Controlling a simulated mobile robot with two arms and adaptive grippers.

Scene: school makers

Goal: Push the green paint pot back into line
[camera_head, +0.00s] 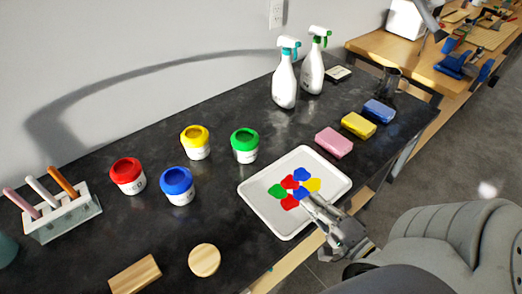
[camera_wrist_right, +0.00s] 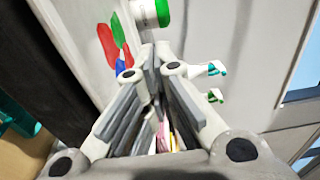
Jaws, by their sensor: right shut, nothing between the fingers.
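The green paint pot (camera_head: 245,146), a white pot with a green lid, stands upright on the dark bench, right of the yellow pot (camera_head: 195,143) and behind the tray's left corner. The red pot (camera_head: 128,177) stands further left, and the blue pot (camera_head: 178,187) stands nearer the front edge. My right gripper (camera_head: 307,199) is shut and empty above the paint tray, apart from the green pot. In the right wrist view the green pot (camera_wrist_right: 150,13) shows at the top, beyond the closed fingertips (camera_wrist_right: 155,48). My left gripper is not in view.
The white tray (camera_head: 263,205) holds several paint blobs. Two spray bottles (camera_head: 285,85) stand near the wall. Pink (camera_head: 333,142), yellow and blue blocks lie at the right. A pen rack (camera_head: 62,218) and wooden pieces (camera_head: 204,260) are at left and front.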

